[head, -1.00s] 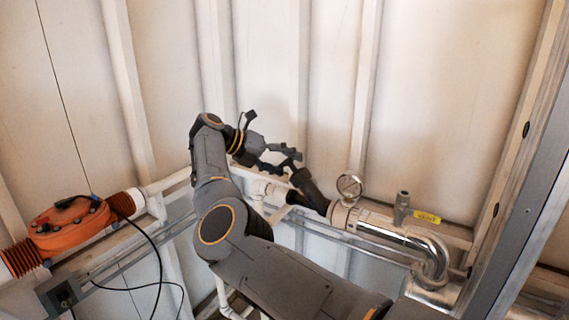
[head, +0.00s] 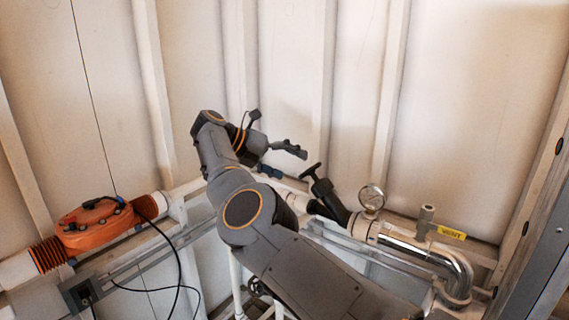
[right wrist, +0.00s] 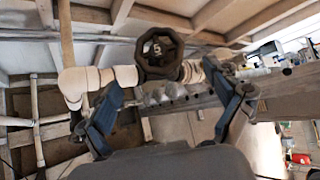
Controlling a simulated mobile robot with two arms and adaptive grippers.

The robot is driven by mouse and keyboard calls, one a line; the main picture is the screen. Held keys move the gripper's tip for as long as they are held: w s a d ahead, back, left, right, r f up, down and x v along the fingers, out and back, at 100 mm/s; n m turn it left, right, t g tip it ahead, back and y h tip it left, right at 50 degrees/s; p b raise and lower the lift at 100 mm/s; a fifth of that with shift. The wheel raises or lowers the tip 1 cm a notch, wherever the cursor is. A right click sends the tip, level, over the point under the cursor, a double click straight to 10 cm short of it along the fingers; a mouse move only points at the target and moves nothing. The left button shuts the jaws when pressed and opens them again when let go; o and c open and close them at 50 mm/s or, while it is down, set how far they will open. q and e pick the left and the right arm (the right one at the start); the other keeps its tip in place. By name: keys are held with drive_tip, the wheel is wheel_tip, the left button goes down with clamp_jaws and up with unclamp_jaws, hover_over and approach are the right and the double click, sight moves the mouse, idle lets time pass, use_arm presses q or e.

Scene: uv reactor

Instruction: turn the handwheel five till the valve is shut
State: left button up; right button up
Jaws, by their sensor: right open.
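Handwheel five (head: 311,171) is dark and sits on the end of a slanted black valve stem (head: 330,199) on the pipe. In the right wrist view the handwheel (right wrist: 159,53) faces me, with a pale "5" on its hub. My right gripper (head: 281,160) is open and empty, a short way left of the handwheel in the head view. In the right wrist view its two fingers (right wrist: 168,92) are spread wide, and the wheel shows beyond and between them, apart from both. Whether the valve is shut cannot be seen. My left gripper is not in view.
A round gauge (head: 372,197) and a small fitting with a yellow tag (head: 452,232) stand right of the valve. A shiny bent pipe (head: 458,272) runs beside them. An orange unit (head: 97,224) with a black cable is at left. The panelled wall (head: 290,70) stands close behind.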

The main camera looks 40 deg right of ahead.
drive_tip(key=shift+v, duration=0.9)
drive_tip(key=shift+s, duration=0.1)
drive_tip(key=shift+a, duration=0.1)
